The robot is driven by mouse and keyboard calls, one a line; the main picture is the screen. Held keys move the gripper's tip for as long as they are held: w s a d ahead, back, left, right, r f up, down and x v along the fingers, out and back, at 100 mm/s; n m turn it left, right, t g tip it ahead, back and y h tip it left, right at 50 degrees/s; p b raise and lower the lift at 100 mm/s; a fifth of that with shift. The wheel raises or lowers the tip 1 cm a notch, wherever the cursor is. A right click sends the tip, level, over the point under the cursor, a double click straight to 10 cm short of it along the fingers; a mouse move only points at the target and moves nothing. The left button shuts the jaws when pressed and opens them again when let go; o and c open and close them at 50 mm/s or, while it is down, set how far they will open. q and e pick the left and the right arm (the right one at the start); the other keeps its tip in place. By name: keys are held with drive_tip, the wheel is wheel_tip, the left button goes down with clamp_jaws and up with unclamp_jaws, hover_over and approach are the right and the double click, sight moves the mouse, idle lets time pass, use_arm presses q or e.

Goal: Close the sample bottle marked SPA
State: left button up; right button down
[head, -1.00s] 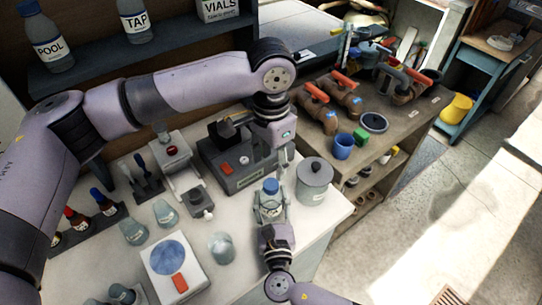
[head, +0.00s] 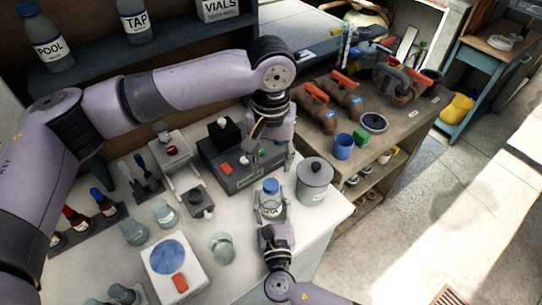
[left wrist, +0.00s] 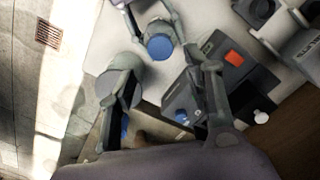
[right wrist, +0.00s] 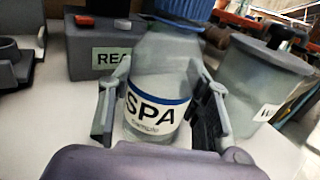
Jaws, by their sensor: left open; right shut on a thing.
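The sample bottle (right wrist: 158,62) marked SPA stands upright between the fingers of my right gripper (right wrist: 160,100), which is shut on its clear body. A blue cap (head: 271,186) sits on its neck; how tightly it sits cannot be told. The cap also shows in the left wrist view (left wrist: 160,47) and, cut off, at the top of the right wrist view (right wrist: 180,6). My left gripper (head: 270,163) is open and empty, above and behind the bottle, with its fingers apart and clear of the cap.
A grey lidded pot (head: 314,182) stands close right of the bottle. A dark device (head: 232,170) with a red button is behind it to the left. A wooden shelf unit (head: 410,118) stands right.

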sight(271, 184)
use_arm(q)
wheel_tip(271, 184, down, 8)
drive_tip(key=shift+r, duration=0.15)
idle(0.3)
clamp_jaws()
drive_tip(key=m, duration=0.5)
drive_tip(key=shift+m, duration=0.3)
drive_tip(key=m, duration=1.6)
drive_tip(key=shift+m, duration=0.4)
drive_tip(key=shift+o, duration=0.4)
unclamp_jaws()
